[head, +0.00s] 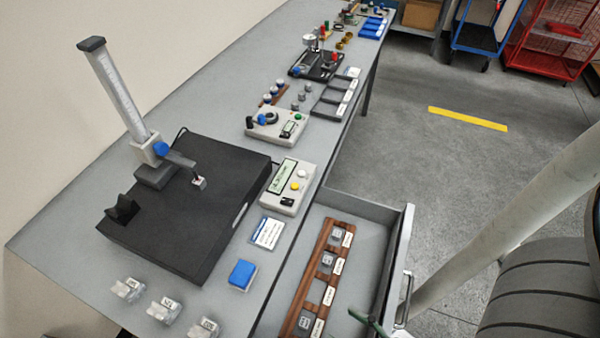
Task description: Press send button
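A light grey control box (287,207) stands on the bench just right of the black granite plate (205,200). It has a green display (283,176), a white button (301,173), a yellow button (296,187) and a small black part near its front. A second grey box (270,138) farther back carries a small screen, a green button (298,117), a blue knob and a black knob. The lettering is too small to read, so I cannot tell which button is the send button. My gripper is not in view.
A height gauge (118,95) stands on the black plate. An open drawer (368,235) with a wooden rack (318,275) juts out at front right. A blue block (242,274), a label card (267,232) and clear labelled pieces (164,309) lie in front. Carts stand beyond open floor.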

